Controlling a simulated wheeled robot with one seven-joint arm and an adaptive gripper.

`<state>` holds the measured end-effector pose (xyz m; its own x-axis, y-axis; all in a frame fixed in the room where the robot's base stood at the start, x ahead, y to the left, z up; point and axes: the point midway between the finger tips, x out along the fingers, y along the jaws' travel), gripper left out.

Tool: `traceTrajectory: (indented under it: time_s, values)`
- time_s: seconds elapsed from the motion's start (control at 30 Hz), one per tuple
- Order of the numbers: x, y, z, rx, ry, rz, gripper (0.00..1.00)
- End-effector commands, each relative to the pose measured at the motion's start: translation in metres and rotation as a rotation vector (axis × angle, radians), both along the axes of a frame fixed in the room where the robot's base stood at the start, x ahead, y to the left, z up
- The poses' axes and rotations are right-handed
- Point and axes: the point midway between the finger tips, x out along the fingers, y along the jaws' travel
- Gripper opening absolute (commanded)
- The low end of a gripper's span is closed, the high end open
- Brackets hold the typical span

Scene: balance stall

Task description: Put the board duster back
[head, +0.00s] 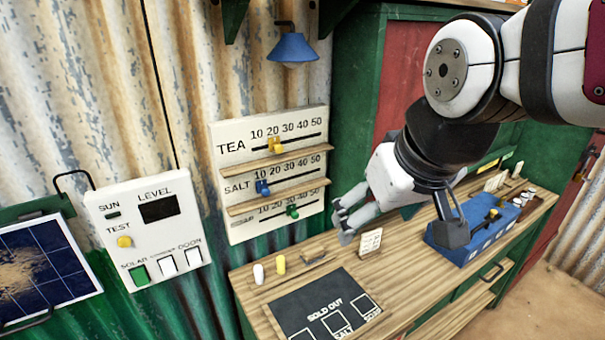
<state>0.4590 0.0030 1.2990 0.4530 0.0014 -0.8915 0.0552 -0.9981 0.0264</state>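I cannot make out a board duster for certain. The dark board (296,314) marked "SOLD OUT" lies on the wooden counter at the lower middle. A small dark bracket-like piece (318,257) sits just behind the board; I cannot tell what it is. My gripper (342,222) points left and down above the counter, near the back wall and to the right of that piece. Its grey fingers look apart, with nothing visible between them. My arm hides part of the counter's back.
A white piece (258,273) and a yellow piece (281,264) stand behind the board. A small card (370,242) stands below my gripper. A blue box (478,243) is to the right. The slider panel (222,139) and switch panel (103,207) are on the wall.

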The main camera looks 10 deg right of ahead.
Motion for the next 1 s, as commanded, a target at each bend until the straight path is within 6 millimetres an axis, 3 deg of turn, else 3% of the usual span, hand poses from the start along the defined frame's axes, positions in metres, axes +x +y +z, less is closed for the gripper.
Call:
traceTrajectory:
  time_s: [0.1, 0.3, 1.0]
  values:
    - [-0.033, -0.001, 0.004, 0.014, -0.018, -0.028, 0.76]
    - [-0.058, -0.003, 0.003, 0.026, -0.021, -0.053, 0.76]
    - [-0.056, -0.003, 0.000, 0.027, -0.021, -0.055, 0.76]
